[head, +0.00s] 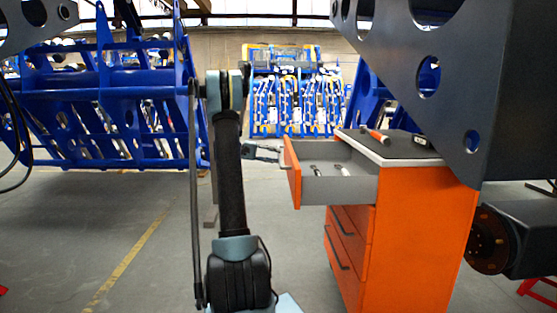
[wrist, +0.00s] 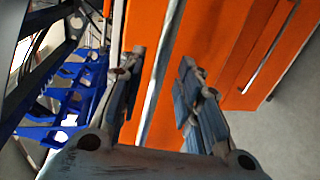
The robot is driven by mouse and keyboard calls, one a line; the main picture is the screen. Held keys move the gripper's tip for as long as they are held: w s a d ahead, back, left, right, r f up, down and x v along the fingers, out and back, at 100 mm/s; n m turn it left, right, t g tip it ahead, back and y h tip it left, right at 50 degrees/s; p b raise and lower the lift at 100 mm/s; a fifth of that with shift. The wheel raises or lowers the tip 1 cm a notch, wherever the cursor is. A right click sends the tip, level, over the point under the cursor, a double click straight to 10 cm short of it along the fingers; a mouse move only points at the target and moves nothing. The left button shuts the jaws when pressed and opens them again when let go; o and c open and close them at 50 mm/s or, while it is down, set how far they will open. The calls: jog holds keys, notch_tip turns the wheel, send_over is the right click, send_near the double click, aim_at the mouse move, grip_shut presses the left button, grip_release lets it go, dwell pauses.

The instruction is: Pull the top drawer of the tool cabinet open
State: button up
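The orange tool cabinet (head: 425,230) stands at the right in the head view. Its top drawer (head: 345,190) is pulled out to the left, with its grey inside showing and a few tools in it. My gripper (head: 277,153) is just left of the drawer's orange front (head: 292,173). In the wrist view, the two fingers of my gripper (wrist: 163,70) are spread apart in front of orange panels. A pale bar (wrist: 162,75), apparently the drawer handle, runs between them with a gap at each side. I cannot tell whether either finger touches it.
The lower drawers (head: 350,232) look shut. A screwdriver (head: 377,135) and a small dark device (head: 422,142) lie on the cabinet top. A dark perforated chassis plate (head: 460,80) hangs over the right side. Blue frames (head: 110,100) stand behind. The floor left of the cabinet is clear.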

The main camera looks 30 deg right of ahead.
jog(key=v, duration=0.8)
jog(key=shift+a, duration=0.3)
jog(key=shift+r, duration=0.1)
jog(key=s+a+n+t+y, duration=0.25)
jog(key=s+a, duration=0.45)
jog(key=s, duration=0.5)
jog(key=s+a+n+t+y, duration=0.1)
jog(key=s+a+t+y, duration=0.25)
jog(key=s+a, duration=0.6)
jog(key=s+a+f+t+y, duration=0.1)
jog(key=s+a+f+y, duration=0.1)
jog(key=s+a+f, duration=0.3)
jog(key=s+a+f+n+t+y, duration=0.1)
jog(key=s+a+f+y, duration=0.2)
jog(key=s, duration=0.8)
jog(key=s+a+f+t+y, duration=0.1)
jog(key=s+a+f+y, duration=0.2)
jog(key=s+a+f, duration=0.4)
notch_tip(320, 180, down, 3)
jog(key=shift+s+a+r+n, duration=0.1)
jog(key=shift+s+a+n, duration=0.3)
jog(key=shift+s, duration=0.4)
